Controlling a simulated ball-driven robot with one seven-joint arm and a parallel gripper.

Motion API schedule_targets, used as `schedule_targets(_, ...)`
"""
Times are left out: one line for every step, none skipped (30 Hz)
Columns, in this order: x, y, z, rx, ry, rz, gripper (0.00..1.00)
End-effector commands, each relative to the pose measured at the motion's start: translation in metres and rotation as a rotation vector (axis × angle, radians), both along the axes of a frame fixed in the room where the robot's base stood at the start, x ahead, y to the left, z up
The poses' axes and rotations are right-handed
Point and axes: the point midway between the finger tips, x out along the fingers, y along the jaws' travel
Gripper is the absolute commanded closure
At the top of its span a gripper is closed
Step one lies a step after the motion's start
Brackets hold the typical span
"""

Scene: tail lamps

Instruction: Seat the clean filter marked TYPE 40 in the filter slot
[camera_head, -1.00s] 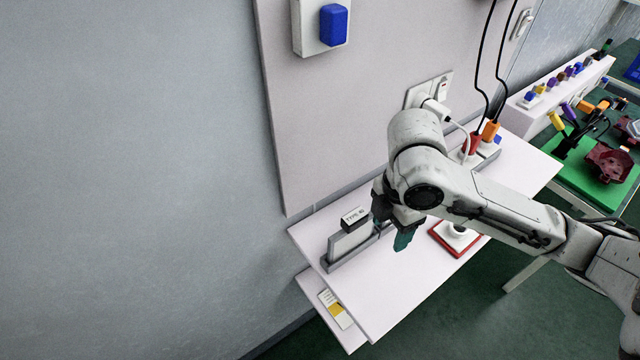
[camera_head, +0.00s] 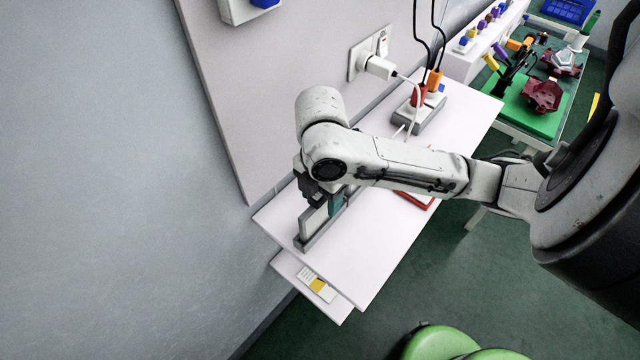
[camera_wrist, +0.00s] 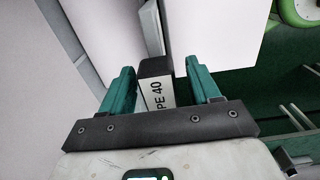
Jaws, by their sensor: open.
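The TYPE 40 filter, a pale flat panel (camera_head: 312,222) with a dark-edged label block, stands upright in a grey holder (camera_head: 304,244) on the white table. In the wrist view its label block (camera_wrist: 157,92) reads "PE 40"; the rest of the word is hidden. My gripper (camera_wrist: 165,82) is open, with one teal finger on each side of the block. I see narrow gaps between fingers and block. In the head view my gripper hides the top of the filter. I cannot tell which part is the filter slot.
A power strip (camera_head: 420,118) with red and orange plugs stands farther back. A red-edged item (camera_head: 416,201) is partly hidden by my arm. Green round seats (camera_head: 440,343) stand at the front.

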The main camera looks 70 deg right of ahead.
Motion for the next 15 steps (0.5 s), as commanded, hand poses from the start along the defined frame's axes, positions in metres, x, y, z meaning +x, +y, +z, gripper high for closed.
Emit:
schedule_targets(0.000,0.000,-0.007,0.000,0.000,-0.003,0.38)
schedule_targets(0.000,0.000,-0.010,0.000,0.001,-0.003,0.38)
schedule_targets(0.000,0.000,-0.014,0.000,0.001,-0.003,0.38)
schedule_targets(0.000,0.000,-0.016,0.000,0.001,-0.003,0.38)
schedule_targets(0.000,0.000,-0.018,0.001,0.000,-0.002,0.38)
schedule_targets(0.000,0.000,-0.019,0.001,0.000,-0.001,0.38)
schedule_targets(0.000,0.000,-0.021,0.000,-0.001,-0.001,0.38)
schedule_targets(0.000,0.000,-0.021,0.000,-0.001,0.000,0.38)
schedule_targets(0.000,0.000,-0.022,0.000,-0.001,0.000,0.38)
schedule_targets(0.000,0.000,-0.022,0.000,-0.001,0.000,0.38)
schedule_targets(0.000,0.000,-0.022,0.000,-0.001,0.000,0.38)
schedule_targets(0.000,0.000,-0.022,0.000,-0.001,0.000,0.38)
schedule_targets(0.000,0.000,-0.022,0.000,-0.001,0.000,0.38)
schedule_targets(0.000,0.000,-0.022,0.000,-0.001,0.000,0.38)
schedule_targets(0.000,0.000,-0.022,0.000,-0.001,0.000,0.38)
